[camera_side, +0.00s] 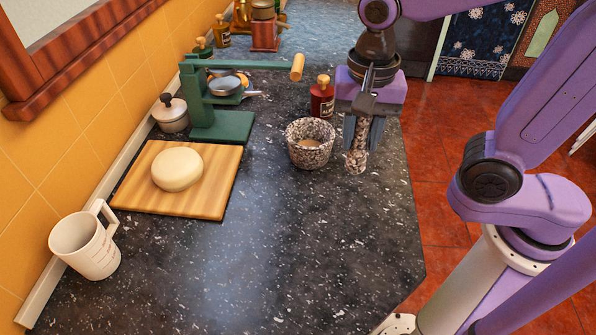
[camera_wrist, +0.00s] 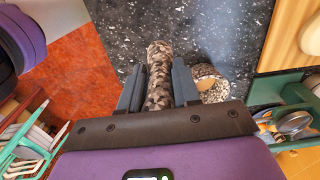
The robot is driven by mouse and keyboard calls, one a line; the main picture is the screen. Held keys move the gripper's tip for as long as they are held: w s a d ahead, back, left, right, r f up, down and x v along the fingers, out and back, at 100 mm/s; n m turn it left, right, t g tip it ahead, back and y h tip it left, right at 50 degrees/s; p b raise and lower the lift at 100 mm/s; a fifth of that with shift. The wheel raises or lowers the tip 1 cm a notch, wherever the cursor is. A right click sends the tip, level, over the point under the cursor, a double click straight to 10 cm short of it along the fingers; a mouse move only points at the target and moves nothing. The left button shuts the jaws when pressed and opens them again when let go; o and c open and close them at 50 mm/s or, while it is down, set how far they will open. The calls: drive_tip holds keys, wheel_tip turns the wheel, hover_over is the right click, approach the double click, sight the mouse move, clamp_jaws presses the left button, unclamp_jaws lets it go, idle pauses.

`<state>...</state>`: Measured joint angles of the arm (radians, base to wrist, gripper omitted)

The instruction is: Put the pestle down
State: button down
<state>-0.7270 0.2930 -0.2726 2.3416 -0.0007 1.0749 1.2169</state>
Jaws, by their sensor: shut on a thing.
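The speckled stone pestle (camera_side: 357,160) hangs upright between the fingers of my gripper (camera_side: 363,135), just right of the mortar. My gripper is shut on it. The pestle also shows in the wrist view (camera_wrist: 159,75), held between both fingers (camera_wrist: 158,88), with its rounded end pointing away from the palm. The speckled mortar (camera_side: 310,152) stands on the dark counter and holds something light brown. It shows in the wrist view (camera_wrist: 213,91) to the right of the fingers, partly hidden. I cannot tell whether the pestle's lower end touches the counter.
A red bottle with a cork (camera_side: 321,98) stands behind the mortar. A green press (camera_side: 222,115), a lidded pot (camera_side: 171,113), a wooden board (camera_side: 139,193) with a pale round dough (camera_side: 177,169), and a mug (camera_side: 86,245) are on the left. The counter's front (camera_side: 300,260) is clear.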

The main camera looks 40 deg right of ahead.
drive_tip(key=shift+w+a+f, duration=0.95)
drive_tip(key=shift+w+f, duration=0.55)
drive_tip(key=shift+f, duration=0.4)
drive_tip(key=shift+w+a+f, duration=0.9)
drive_tip(key=shift+w+f, duration=0.6)
drive_tip(key=shift+f, duration=0.45)
drive_tip(key=shift+w+a+f, duration=0.95)
drive_tip(key=shift+w+f, duration=0.55)
drive_tip(key=shift+f, duration=0.4)
drive_tip(key=shift+f, duration=0.15)
drive_tip(key=c, duration=0.8)
unclamp_jaws()
wheel_tip(320, 180, up, 12)
drive_tip(key=shift+r, duration=0.2)
